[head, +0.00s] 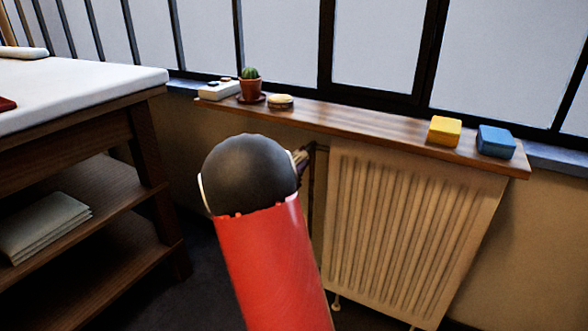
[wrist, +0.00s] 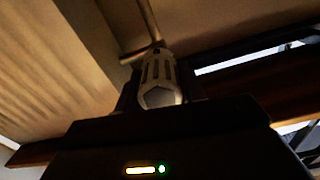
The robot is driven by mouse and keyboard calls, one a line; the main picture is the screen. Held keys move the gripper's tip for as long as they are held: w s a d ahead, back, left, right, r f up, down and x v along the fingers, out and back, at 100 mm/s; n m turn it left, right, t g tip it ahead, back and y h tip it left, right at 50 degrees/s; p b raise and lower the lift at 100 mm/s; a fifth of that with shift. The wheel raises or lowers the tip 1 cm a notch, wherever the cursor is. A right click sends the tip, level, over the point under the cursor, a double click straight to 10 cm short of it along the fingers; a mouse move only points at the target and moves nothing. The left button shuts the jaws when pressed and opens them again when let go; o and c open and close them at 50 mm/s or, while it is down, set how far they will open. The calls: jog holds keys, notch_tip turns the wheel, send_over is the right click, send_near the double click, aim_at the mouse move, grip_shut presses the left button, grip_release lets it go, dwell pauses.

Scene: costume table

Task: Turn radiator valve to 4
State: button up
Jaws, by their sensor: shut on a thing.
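The cream ribbed radiator (head: 405,235) stands under the window ledge, and it also shows at the left of the wrist view (wrist: 45,65). The pale grey radiator valve (wrist: 160,82) has a ribbed, slotted head and sits on a pipe, in the middle of the wrist view. My gripper (wrist: 159,90) has its dark fingers on both sides of the valve head and is shut on it. In the head view my red and black arm hides the gripper and most of the valve. A small part of the valve (head: 300,158) shows beside the arm. I cannot read a number on the valve.
A wooden ledge (head: 370,127) runs just above the radiator. It holds a potted cactus (head: 251,86), a white box (head: 219,89), a round tin (head: 280,102), a yellow block (head: 444,131) and a blue block (head: 496,141). A wooden table (head: 80,117) stands at the left.

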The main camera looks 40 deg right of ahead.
jog(key=m+b, duration=0.4)
jog(key=b, duration=0.1)
jog(key=m+b, duration=0.2)
jog(key=shift+f+m, duration=0.3)
jog(key=m+b, duration=0.5)
jog(key=shift+b, duration=0.35)
jog(key=m+b, duration=0.2)
jog(key=m, duration=0.3)
jog(key=shift+r, duration=0.15)
jog(key=m, duration=0.4)
jog(key=shift+m, duration=0.7)
jog(key=o, duration=1)
jog(key=shift+c, duration=0.2)
jog(key=shift+s+a, duration=0.1)
jog(key=v, duration=0.7)
jog(key=shift+a, duration=0.3)
